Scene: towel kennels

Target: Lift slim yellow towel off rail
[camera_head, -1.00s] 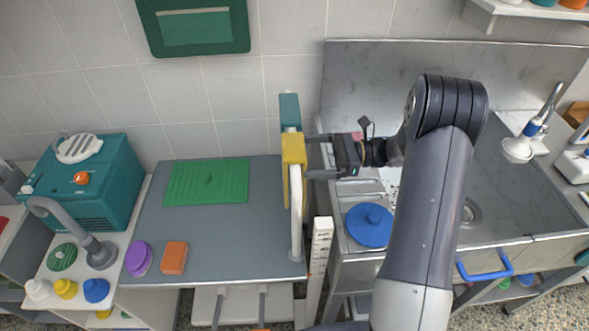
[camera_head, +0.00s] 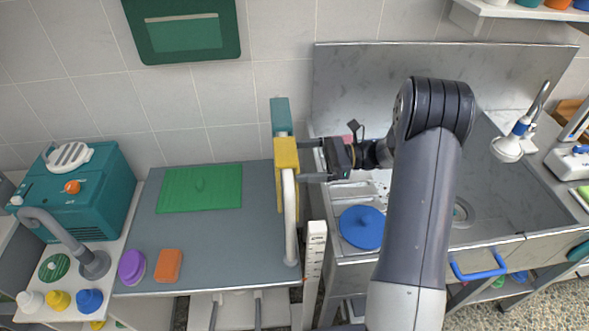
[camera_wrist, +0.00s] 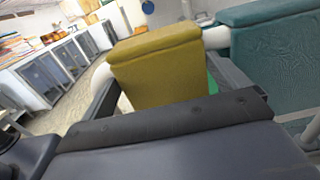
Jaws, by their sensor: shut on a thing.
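The slim yellow towel (camera_head: 286,155) hangs folded over the white rail (camera_head: 290,205), along the right edge of the grey worktop. It also fills the middle of the wrist view (camera_wrist: 155,62). My gripper (camera_head: 302,160) reaches in from the right and is shut on the yellow towel. In the wrist view one finger lies on either side of the towel (camera_wrist: 170,85). The rail shows at both ends of the towel there. A teal towel (camera_head: 281,117) hangs just behind it on the same rail, close to the right finger in the wrist view (camera_wrist: 270,50).
A sink unit (camera_head: 475,175) with a blue round lid (camera_head: 362,227) lies right of the rail. The grey worktop (camera_head: 225,235) holds a green mat (camera_head: 200,187), a purple item (camera_head: 132,267) and an orange block (camera_head: 168,265). A white marked post (camera_head: 314,262) stands by the rail's front end.

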